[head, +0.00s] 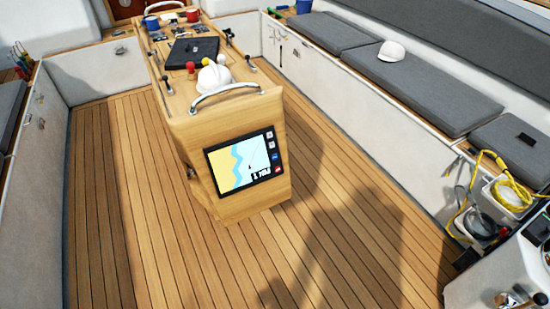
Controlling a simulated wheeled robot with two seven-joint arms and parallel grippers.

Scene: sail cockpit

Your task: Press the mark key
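A chart plotter (243,160) with a dark bezel is set in the near end face of the wooden cockpit table. Its lit screen shows a yellow, blue and white chart, with text at its lower right that looks like "1 MRJ". A column of small keys runs down its right side: two pale keys at the top, a blue key (275,157) below them and a red key (277,169) at the bottom. The labels are too small to read, so I cannot tell which is the mark key. Neither of my grippers is in view.
The wooden table (183,100) carries a white cap, mugs, a dark case and a metal grab rail (225,92). Grey-cushioned benches (430,85) line the sides. Yellow rope (507,178) hangs at the right. The teak floor (130,220) around the table is clear.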

